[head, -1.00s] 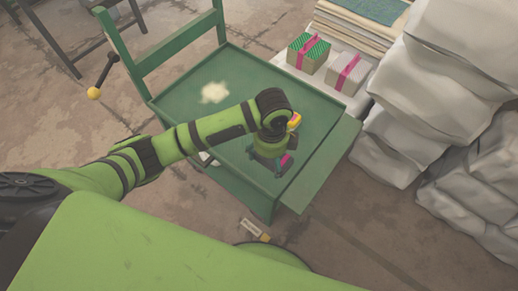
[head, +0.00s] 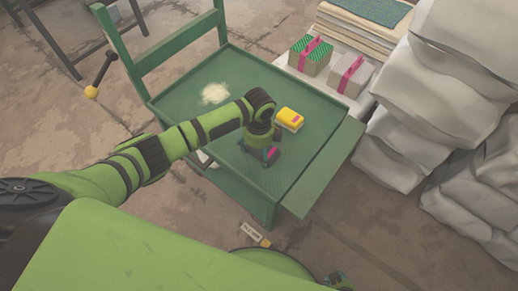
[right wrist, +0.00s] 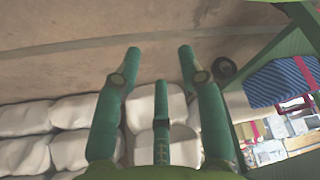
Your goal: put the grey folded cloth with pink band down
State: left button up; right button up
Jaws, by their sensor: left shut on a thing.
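My left gripper (head: 266,157) is low over the front right part of the green tray-like seat (head: 215,125). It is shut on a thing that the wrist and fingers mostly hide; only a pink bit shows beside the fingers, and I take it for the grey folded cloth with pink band. I cannot tell whether it touches the seat. A similar grey folded cloth with a pink band (head: 342,71) lies on the pale stack behind. My right gripper (right wrist: 158,62) is open and empty in the right wrist view, its fingers spread apart.
A yellow folded cloth with a pink band (head: 290,119) lies on the seat close behind the left gripper. A cream patch (head: 215,93) is at its left. A green banded cloth (head: 311,55) stands on the pale stack. White sacks (head: 440,110) are piled at right.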

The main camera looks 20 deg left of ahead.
aim_at(259, 151)
pick_arm(q)
jog(key=o, duration=0.6)
jog(key=shift+f, duration=0.15)
jog(key=shift+o, duration=1.3)
pick_arm(e)
jog(key=shift+w, duration=0.15)
pick_arm(q)
jog(key=shift+r, duration=0.35)
notch_tip(259, 151, up, 6)
jog(key=shift+r+p, duration=0.2)
jog(key=shift+p, duration=0.6)
notch_tip(259, 151, up, 5)
jog(key=shift+r+p, duration=0.2)
jog(key=shift+p, duration=0.1)
pick_arm(e)
jog(key=s+g, duration=0.1)
jog(key=s, duration=0.6)
jog(key=shift+d+r+g, duration=0.15)
jog(key=shift+r+g, duration=0.05)
jog(key=shift+g, duration=0.1)
